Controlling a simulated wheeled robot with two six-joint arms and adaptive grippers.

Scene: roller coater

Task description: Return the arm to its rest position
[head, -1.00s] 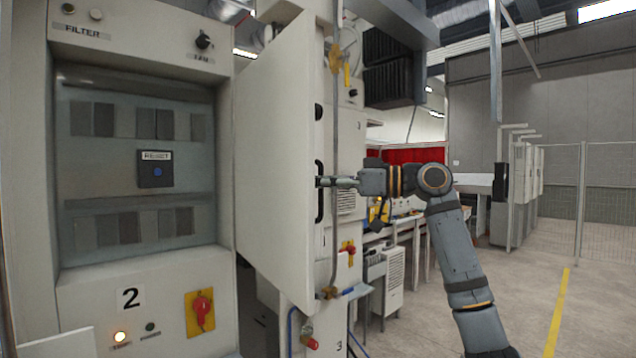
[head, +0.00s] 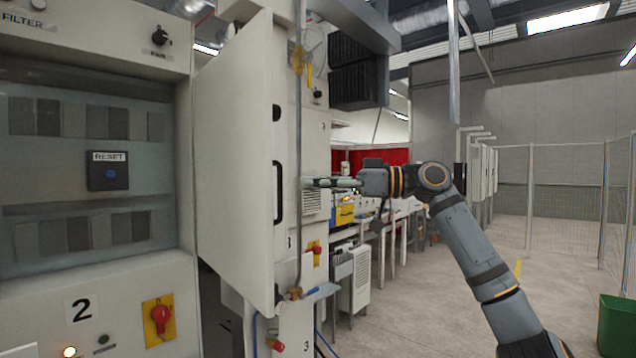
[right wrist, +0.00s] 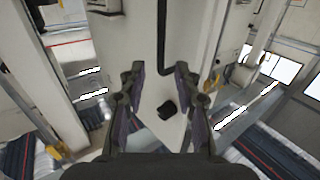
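My right arm (head: 467,240) reaches in from the lower right of the head view. Its gripper (head: 306,182) points left toward the open white cabinet door (head: 238,165), with a small gap between its fingertips and the door's black handle (head: 278,192). In the right wrist view the gripper (right wrist: 160,76) has its two fingers spread with nothing held between them. The dark handle (right wrist: 163,40) shows beyond the fingers in that view. My left gripper is in neither view.
A cabinet panel with a RESET button (head: 109,171) and a red rotary switch (head: 160,319) stands left of the door. Pipes and valves run beside the door. A green bin (head: 618,325) stands at the lower right. Grey floor (head: 450,275) is clear around my arm.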

